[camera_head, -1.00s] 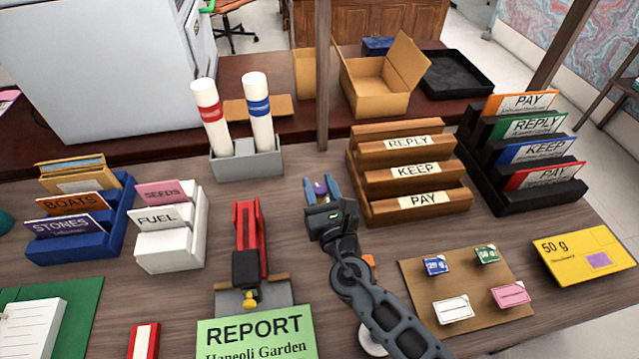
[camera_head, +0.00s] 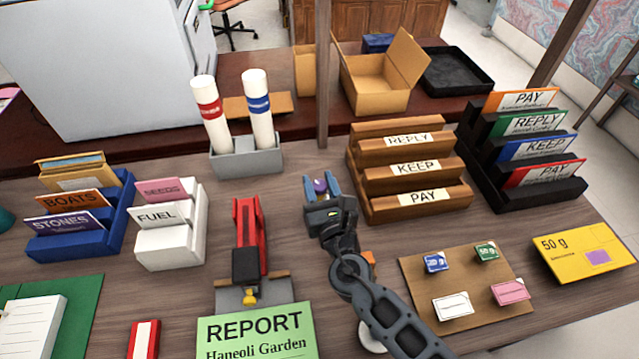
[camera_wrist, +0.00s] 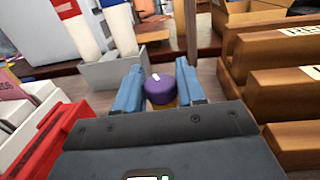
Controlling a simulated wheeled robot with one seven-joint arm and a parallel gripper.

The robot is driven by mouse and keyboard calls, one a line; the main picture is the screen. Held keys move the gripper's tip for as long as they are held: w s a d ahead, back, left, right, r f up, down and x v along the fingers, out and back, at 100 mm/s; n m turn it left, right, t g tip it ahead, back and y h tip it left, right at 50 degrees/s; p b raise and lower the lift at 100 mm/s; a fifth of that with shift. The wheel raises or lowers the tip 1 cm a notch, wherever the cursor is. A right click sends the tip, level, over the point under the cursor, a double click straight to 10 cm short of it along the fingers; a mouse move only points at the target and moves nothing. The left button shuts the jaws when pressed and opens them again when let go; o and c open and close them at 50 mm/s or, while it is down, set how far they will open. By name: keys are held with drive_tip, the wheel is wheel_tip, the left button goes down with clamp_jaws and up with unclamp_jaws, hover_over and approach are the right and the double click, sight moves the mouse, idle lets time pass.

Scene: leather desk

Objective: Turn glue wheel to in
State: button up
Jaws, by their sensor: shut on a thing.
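The glue wheel (camera_wrist: 160,91) is a purple round knob with a small white mark on its top, pointing away and slightly left in the wrist view. A little yellow-orange shows just below it. My gripper (camera_head: 320,184) has its two blue fingers on either side of the purple wheel (camera_head: 320,186) and is shut on it. In the wrist view the gripper (camera_wrist: 159,86) frames the wheel from both sides. The rest of the glue is hidden by my gripper. I cannot tell from the mark whether the wheel is in or out.
A red stapler-like tool (camera_head: 250,240) stands left of my gripper. A wooden sorter (camera_head: 402,205) is close on the right. A grey holder (camera_head: 247,163) with two white tubes stands behind left. A brown board (camera_head: 420,290) with small cards lies front right.

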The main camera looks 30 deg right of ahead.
drive_tip(key=o, duration=0.9)
drive_tip(key=shift+o, duration=0.2)
drive_tip(key=b+v, duration=0.1)
drive_tip(key=v, duration=0.6)
drive_tip(key=shift+s, duration=0.4)
drive_tip(key=shift+o, duration=0.2)
